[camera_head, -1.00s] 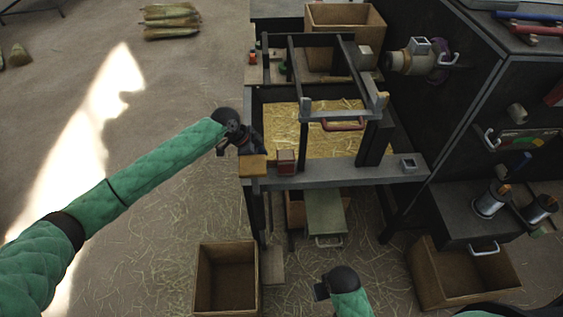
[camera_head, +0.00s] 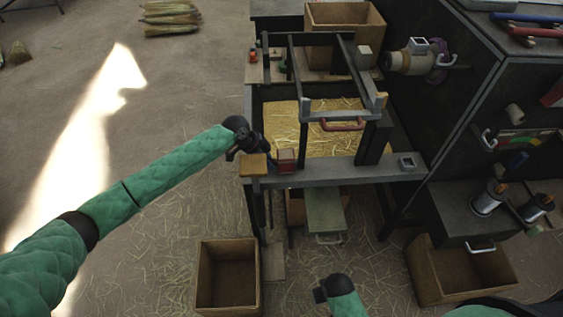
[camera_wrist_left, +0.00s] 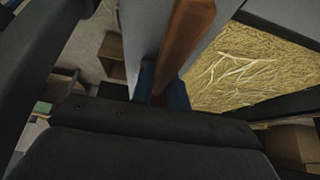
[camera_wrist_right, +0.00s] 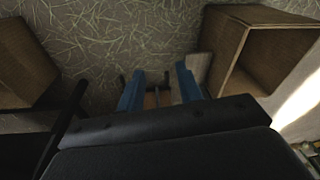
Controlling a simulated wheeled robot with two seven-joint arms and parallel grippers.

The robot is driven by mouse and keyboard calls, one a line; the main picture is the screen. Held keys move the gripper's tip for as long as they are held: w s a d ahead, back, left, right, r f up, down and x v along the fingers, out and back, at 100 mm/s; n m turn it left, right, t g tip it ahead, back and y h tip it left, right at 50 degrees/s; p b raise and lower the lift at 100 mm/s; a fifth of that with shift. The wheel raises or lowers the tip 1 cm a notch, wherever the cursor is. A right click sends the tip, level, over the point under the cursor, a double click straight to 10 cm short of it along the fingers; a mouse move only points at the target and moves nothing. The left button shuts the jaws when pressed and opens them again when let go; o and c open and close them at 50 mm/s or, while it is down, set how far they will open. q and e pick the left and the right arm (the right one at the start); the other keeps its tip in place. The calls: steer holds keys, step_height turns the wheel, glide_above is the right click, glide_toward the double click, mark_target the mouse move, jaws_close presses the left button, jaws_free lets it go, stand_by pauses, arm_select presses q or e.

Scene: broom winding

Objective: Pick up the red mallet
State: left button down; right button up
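A red block-shaped piece (camera_head: 286,160), which looks like the red mallet's head, stands on the grey front beam of the bench; I cannot make out its handle. My left gripper (camera_head: 262,144) is at the beam's left end, just left of it and above a tan block (camera_head: 255,165). In the left wrist view, a reddish-brown bar (camera_wrist_left: 190,40) runs between the blue fingertips, with dark red below; whether they press on it is unclear. My right gripper (camera_wrist_right: 158,90) is open and empty, low over the floor; in the head view its fingers are hidden.
The bench's grey beam (camera_head: 340,175) fronts a straw-filled bed (camera_head: 285,120) under a dark upright frame (camera_head: 292,70). Open boxes (camera_head: 207,285) and (camera_head: 470,292) stand on the floor. A dark cabinet (camera_head: 460,110) stands right.

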mark_target(272, 160)
arm_select(q)
steer(key=shift+r, duration=0.1)
